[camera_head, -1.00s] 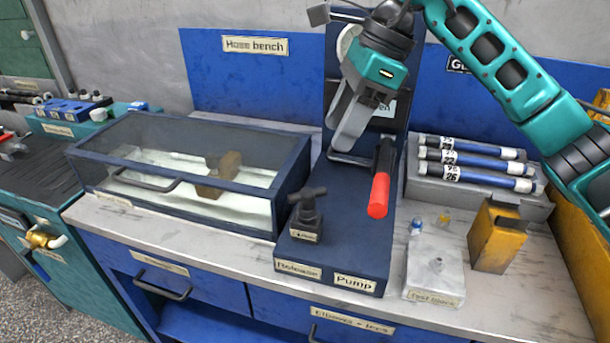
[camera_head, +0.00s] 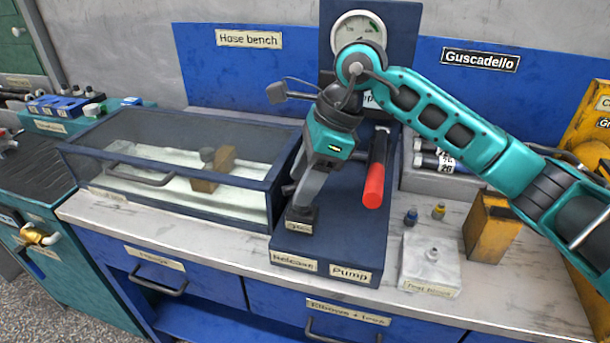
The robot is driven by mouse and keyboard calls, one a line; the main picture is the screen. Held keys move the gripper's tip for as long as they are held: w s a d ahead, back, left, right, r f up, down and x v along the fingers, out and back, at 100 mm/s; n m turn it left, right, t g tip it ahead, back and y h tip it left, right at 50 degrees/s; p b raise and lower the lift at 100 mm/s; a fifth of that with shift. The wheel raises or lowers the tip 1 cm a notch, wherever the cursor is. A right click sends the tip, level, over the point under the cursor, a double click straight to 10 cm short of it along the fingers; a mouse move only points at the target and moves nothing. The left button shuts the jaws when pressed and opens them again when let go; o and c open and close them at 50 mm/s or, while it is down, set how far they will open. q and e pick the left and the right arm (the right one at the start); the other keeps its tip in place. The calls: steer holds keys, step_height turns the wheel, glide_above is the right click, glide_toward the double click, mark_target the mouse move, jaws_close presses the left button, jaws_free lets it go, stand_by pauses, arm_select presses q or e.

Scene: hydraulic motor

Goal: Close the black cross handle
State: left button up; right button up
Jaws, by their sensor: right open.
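The black cross handle (camera_head: 289,191) stands on a small square base (camera_head: 301,218) at the front left of the blue pump block, above the "Release" label. My right gripper (camera_head: 303,197) points down over it and hides most of the handle. The fingers are open and at the handle, one in front of it. I cannot tell whether they touch it. My left gripper is not in view.
A lever with a red grip (camera_head: 374,186) stands close to the right of my gripper. A clear-lidded box (camera_head: 190,170) is on the left. A grey block (camera_head: 431,262), small fittings and a yellow block (camera_head: 490,228) are on the right.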

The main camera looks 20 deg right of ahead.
steer(key=shift+c, duration=0.4)
jaws_close()
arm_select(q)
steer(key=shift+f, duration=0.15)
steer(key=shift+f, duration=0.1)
arm_select(e)
steer(key=shift+m+b, duration=0.3)
steer(key=shift+m, duration=0.4)
steer(key=m+t+b, duration=0.1)
steer(key=m, duration=0.2)
steer(key=shift+s+m+t+h, duration=0.1)
steer(key=shift+m+t+h, duration=0.2)
steer(key=shift+t+h, duration=0.1)
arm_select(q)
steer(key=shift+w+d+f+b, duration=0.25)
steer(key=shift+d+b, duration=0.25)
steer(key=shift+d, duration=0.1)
arm_select(e)
steer(key=shift+a+m+t+h, duration=0.1)
steer(key=shift+m+t+h, duration=0.2)
steer(key=shift+m, duration=0.8)
